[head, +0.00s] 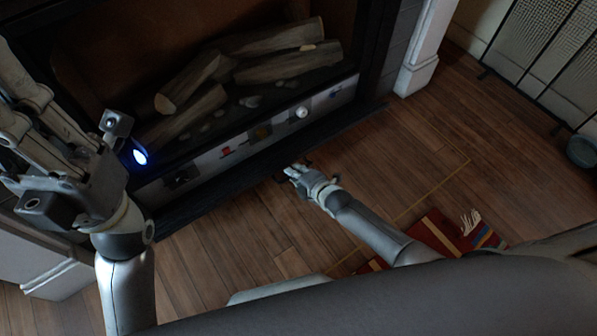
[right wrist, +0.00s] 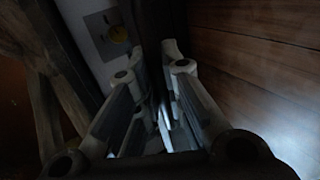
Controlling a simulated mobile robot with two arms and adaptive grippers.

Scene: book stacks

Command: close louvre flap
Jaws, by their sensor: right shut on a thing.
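The fireplace's control strip (head: 232,143) runs below the logs, with a dark lower ledge (head: 200,200) along the floor. My right gripper (head: 292,172) is low in front of this ledge, shut on a dark thin part that I take for the louvre flap. In the right wrist view, the fingers (right wrist: 160,105) stand either side of this dark upright part (right wrist: 150,40). Its full shape and how far it is open are hidden by the fingers and shadow. My left gripper (head: 35,110) is raised close to the camera at the left, apart from the fireplace; its jaw gap is unclear.
Several logs (head: 235,70) lie in the firebox above the strip. The strip carries a white knob (head: 302,112) and a red mark (head: 227,152). A striped rug (head: 440,235) lies under my right arm. A mesh screen (head: 545,50) stands at upper right.

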